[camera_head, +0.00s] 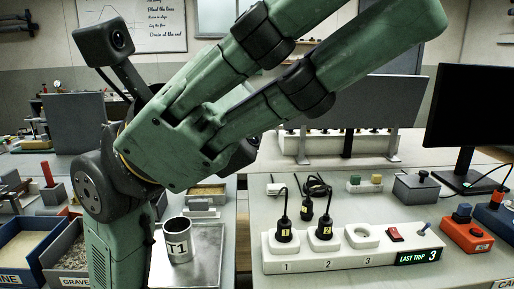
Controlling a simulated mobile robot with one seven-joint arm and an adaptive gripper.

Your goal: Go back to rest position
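My green arm fills the middle of the head view, rising from the lower left. Its thick links run to the upper right and leave the picture at the top. My gripper does not show in this view, so I cannot see its fingers or whether it holds anything. The arm hides part of the benches and the wall behind it.
A metal cup marked T1 (178,240) stands on a metal tray (205,270). Right of it lies a white power strip (345,262) with black plugs. A monitor (472,110), a red-orange box (466,235) and gravel bins (62,252) stand around.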

